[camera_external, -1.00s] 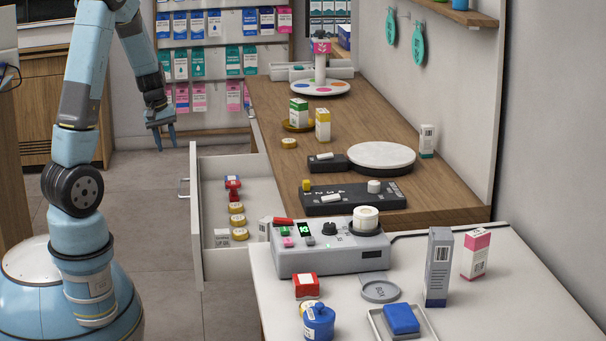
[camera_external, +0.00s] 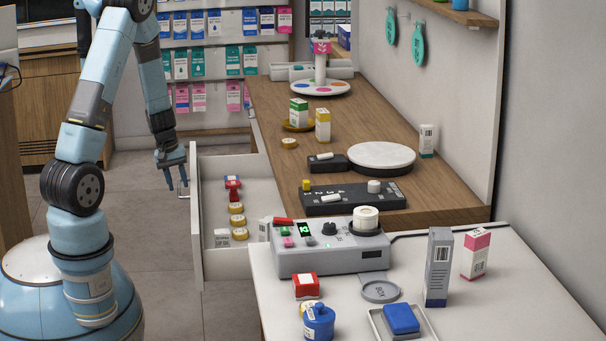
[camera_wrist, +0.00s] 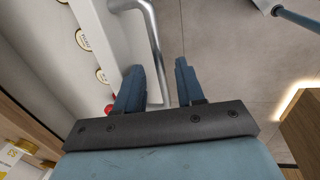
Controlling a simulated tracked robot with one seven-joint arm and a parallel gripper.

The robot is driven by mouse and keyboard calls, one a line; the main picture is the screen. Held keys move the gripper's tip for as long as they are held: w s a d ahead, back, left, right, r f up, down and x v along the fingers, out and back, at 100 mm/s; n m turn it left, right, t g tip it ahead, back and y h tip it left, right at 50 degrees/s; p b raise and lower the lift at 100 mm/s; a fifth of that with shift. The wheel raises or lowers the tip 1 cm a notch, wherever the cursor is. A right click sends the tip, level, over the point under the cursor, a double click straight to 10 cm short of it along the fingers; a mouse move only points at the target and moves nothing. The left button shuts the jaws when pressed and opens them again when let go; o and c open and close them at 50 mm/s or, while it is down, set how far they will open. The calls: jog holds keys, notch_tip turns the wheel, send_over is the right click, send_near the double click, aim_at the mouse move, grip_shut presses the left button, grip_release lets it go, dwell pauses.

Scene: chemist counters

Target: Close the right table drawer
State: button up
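The white table drawer (camera_external: 197,230) is pulled out from the wooden counter, toward the left in the external view. It holds several round yellow-rimmed items and small boxes. Its metal bar handle (camera_external: 183,190) is on the drawer's left face; in the wrist view the handle (camera_wrist: 156,45) is a bent bar running between my fingers. My gripper (camera_external: 175,187) is at the handle, pointing down, with its fingers apart. In the wrist view my gripper (camera_wrist: 160,80) has one finger on each side of the bar, with a gap visible. Whether a finger touches the bar is unclear.
The wooden counter (camera_external: 440,190) carries a round white platform and boxes. A white table (camera_external: 500,290) in front holds a grey device (camera_external: 335,255) close to the drawer's near end. The floor (camera_external: 165,225) left of the drawer is clear.

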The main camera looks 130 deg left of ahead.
jog(key=shift+f, duration=0.15)
grip_shut()
dwell(0.4)
